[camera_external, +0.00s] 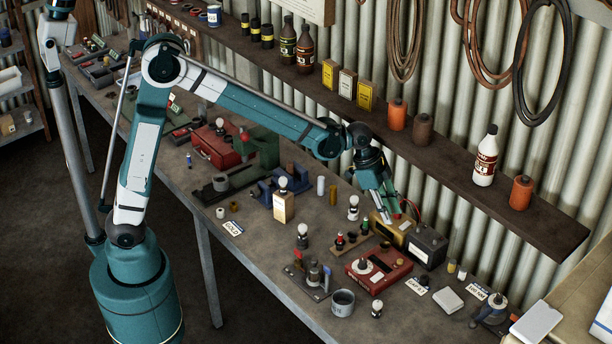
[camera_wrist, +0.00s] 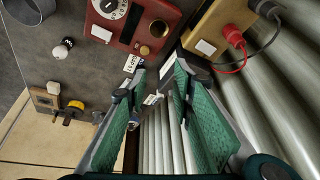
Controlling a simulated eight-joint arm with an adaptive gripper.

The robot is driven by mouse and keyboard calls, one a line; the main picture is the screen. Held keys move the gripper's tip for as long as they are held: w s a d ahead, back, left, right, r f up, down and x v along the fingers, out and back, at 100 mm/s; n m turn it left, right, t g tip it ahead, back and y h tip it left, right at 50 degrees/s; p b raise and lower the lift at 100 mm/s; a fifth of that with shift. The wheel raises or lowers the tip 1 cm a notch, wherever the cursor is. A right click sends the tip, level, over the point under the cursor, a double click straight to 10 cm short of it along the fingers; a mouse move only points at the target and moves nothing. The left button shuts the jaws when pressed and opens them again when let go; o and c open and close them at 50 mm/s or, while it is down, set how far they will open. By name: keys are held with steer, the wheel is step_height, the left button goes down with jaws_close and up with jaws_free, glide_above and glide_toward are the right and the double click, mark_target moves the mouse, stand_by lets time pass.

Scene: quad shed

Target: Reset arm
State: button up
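My gripper (camera_external: 394,210) hangs over the right part of the workbench (camera_external: 262,262), beside the yellow box (camera_external: 391,231) at the wall side. In the wrist view, my gripper's two green-padded fingers (camera_wrist: 160,76) stand apart with a gap between them. No held object shows between them; small labels and the corrugated wall show through the gap. The arm is stretched out across the bench from its base at the left.
The red instrument box (camera_external: 379,270), a dark battery-like box (camera_external: 426,247) and a grey cup (camera_external: 342,302) stand near the gripper. Several bulbs stand around. A shelf (camera_external: 455,190) with bottles and cans runs along the wall. Red and black leads (camera_wrist: 262,45) rise by the yellow box.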

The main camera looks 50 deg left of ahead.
steer(key=s+a+r+n+t+b, duration=0.1)
steer(key=s+a+r+n, duration=0.2)
steer(key=a, duration=0.5)
steer(key=s+a+r+n+t+y+b, duration=0.1)
steer(key=s+a+r, duration=0.3)
steer(key=a, duration=0.5)
steer(key=s+a+r+n+b, duration=0.1)
steer(key=s+a+r+n, duration=0.1)
steer(key=s+a, duration=0.45)
steer(key=s+a+f+n+t+y+b, duration=0.1)
steer(key=s+a+f+n, duration=0.1)
steer(key=s+a, duration=0.7)
steer(key=s+a+f+n+t+y+b, duration=0.1)
steer(key=s+a+f+n, duration=0.2)
steer(key=s+a, duration=0.6)
steer(key=shift+s+a+f+n+t+y+b, duration=0.15)
steer(key=shift+a+f+n+t+y+b, duration=0.2)
steer(key=shift+a+n, duration=0.5)
